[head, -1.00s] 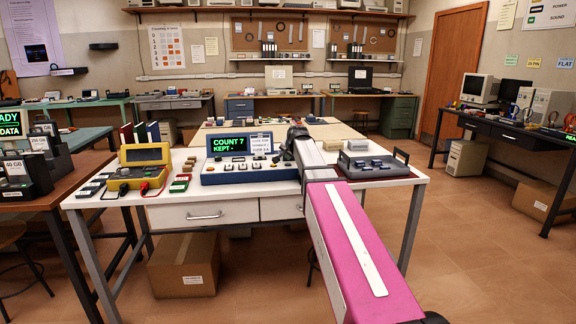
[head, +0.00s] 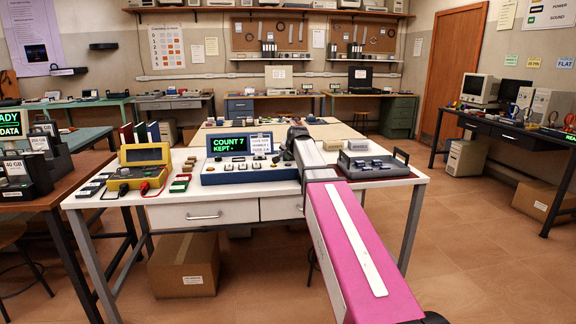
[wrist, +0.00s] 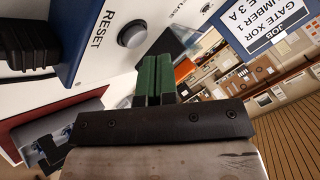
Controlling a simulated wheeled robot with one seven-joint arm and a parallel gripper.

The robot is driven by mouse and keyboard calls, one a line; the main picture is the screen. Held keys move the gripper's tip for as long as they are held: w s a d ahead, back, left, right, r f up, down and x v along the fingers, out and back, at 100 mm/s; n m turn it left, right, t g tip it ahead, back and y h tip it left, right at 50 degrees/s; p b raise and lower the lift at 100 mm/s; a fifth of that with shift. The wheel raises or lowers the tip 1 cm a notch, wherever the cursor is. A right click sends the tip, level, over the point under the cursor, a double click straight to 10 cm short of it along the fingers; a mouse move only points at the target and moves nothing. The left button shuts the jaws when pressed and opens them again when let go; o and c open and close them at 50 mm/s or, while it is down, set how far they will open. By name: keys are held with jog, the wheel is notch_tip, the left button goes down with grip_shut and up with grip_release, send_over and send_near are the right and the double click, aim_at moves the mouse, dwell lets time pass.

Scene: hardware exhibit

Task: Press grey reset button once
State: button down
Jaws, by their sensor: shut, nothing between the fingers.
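The grey reset button (wrist: 132,33) is a round knob in a dark ring on a white panel, beside the printed word RESET, in the wrist view. My gripper (wrist: 155,68) shows there with its green-sided fingers together and empty. The fingertips are just to the lower right of the button in the picture; I cannot tell the exact gap. In the head view the white and blue counter unit (head: 232,172) reads COUNT 7, KEPT on its screen (head: 228,144). My arm hides its right end, and the button is hidden there.
A card reading GATE XOR (wrist: 276,32) stands near the panel. On the white table (head: 240,209), a yellow device (head: 144,155) is left of the unit and a grey tray of dark blocks (head: 372,163) is right. A cardboard box (head: 184,264) lies under the table.

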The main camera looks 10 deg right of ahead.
aim_at(289, 164)
jog(key=shift+f, duration=0.9)
dwell(0.9)
jog(key=shift+r, duration=0.95)
jog(key=shift+r, duration=2.45)
